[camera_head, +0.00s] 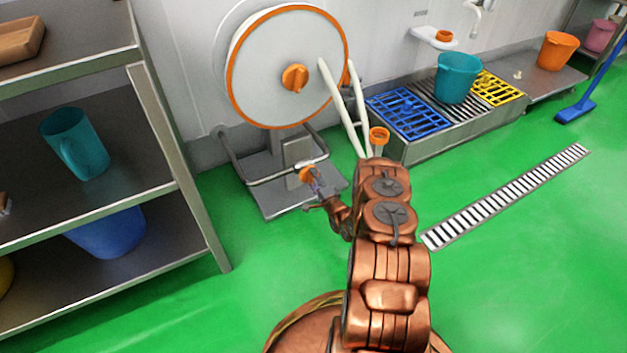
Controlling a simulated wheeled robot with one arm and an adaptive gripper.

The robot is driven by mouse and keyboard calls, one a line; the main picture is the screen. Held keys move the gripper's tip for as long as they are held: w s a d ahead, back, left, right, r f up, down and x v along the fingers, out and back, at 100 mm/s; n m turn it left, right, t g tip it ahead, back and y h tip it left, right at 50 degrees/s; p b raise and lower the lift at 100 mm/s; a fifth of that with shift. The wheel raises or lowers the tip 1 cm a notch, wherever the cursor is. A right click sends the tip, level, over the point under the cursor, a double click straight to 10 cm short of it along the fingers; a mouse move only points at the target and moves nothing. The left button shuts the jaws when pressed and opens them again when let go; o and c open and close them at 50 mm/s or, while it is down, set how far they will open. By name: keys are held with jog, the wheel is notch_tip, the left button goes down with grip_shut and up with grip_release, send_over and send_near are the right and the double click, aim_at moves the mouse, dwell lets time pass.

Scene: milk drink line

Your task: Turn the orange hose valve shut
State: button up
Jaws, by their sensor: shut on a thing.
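The orange hose valve (307,174) sits at the end of the metal pipe in front of the hose reel's stand. My gripper (314,188) reaches up to it from below right, and its fingers are shut on the valve. The fingers and the wrist hide part of the valve, so its exact angle is hard to tell. The hose reel (262,75) stands behind, a white disc with an orange rim and an orange hub knob (294,78). A white hose (345,110) hangs down its right side.
A metal shelf (185,190) with a teal jug (76,143) and a blue bucket (110,234) stands at left. A low metal bench (450,137) with coloured grates and a teal bucket (457,77) stands at right. Green floor is clear around a drain grate (508,195).

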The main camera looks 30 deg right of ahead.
jog(key=o, duration=1.1)
jog(key=shift+o, duration=0.2)
jog(key=shift+s, duration=0.1)
jog(key=s+a, duration=0.1)
jog(key=s, duration=1)
jog(key=shift+s, duration=0.4)
